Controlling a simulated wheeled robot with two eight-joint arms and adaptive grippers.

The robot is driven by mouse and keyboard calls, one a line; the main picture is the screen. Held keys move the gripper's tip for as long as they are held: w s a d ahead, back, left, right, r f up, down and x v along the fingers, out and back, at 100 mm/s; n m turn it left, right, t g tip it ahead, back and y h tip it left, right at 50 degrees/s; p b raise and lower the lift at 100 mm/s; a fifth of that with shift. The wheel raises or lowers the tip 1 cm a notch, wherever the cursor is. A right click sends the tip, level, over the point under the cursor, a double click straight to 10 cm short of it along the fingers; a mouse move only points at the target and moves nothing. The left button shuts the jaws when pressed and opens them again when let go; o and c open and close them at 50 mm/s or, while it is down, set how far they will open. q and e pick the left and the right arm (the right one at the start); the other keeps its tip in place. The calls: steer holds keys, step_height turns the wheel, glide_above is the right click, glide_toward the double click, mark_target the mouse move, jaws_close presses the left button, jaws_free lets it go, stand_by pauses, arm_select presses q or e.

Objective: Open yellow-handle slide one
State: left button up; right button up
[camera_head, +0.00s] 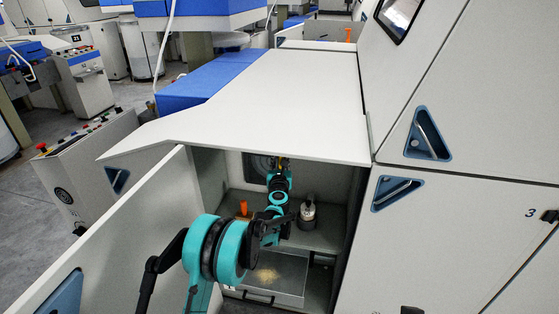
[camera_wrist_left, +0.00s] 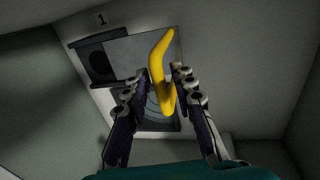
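The yellow handle (camera_wrist_left: 161,75) stands out from slide one, a grey plate (camera_wrist_left: 125,50) on the back wall of the compartment, under the label "1". A dark round shape shows at the plate's left, and part of a ringed disc shows below it. My left gripper (camera_wrist_left: 160,75) is open, with one finger on each side of the handle. The right finger looks close to it; I cannot tell if it touches. In the head view my left arm reaches into the open cabinet, and its gripper (camera_head: 281,163) is small and partly hidden at the back wall. My right gripper is not in view.
The cabinet door (camera_head: 120,245) stands open at the left. Inside are an orange-handled item (camera_head: 243,207), a small pale-topped container (camera_head: 307,211) and a low tray (camera_head: 285,270) with tan fluff. The white top panel (camera_head: 290,95) overhangs the opening.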

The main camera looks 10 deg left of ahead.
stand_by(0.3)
arm_select(q)
steer(key=s+d, duration=0.2)
steer(key=s, duration=1)
